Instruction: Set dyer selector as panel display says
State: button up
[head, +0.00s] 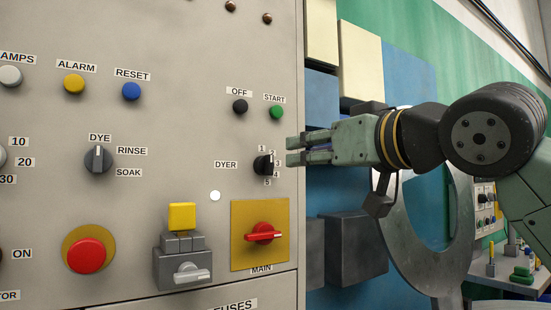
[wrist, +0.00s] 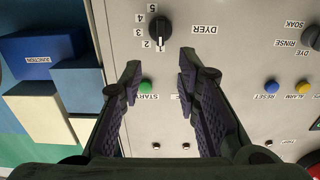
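The dyer selector is a black knob (head: 263,165) with marks 1 to 5 at the right of the grey panel. It also shows upside down in the wrist view (wrist: 162,30), where its white pointer line appears to point at 1. My gripper (head: 291,151) is just right of the knob in the head view, fingers pointing left. In the wrist view my gripper (wrist: 160,72) is open and empty, its fingertips apart and short of the knob. No panel display with a readable value is in view.
Nearby are the green START button (head: 277,112), black OFF button (head: 240,106), red MAIN switch (head: 263,233), DYE knob (head: 98,159) and red stop button (head: 86,255). Blue and cream blocks (head: 360,62) stand beyond the panel's right edge.

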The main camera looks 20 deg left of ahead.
aim_at(271, 157)
jog(key=p+x, duration=0.2)
jog(key=x, duration=0.8)
jog(key=shift+w+a, duration=0.1)
grip_shut()
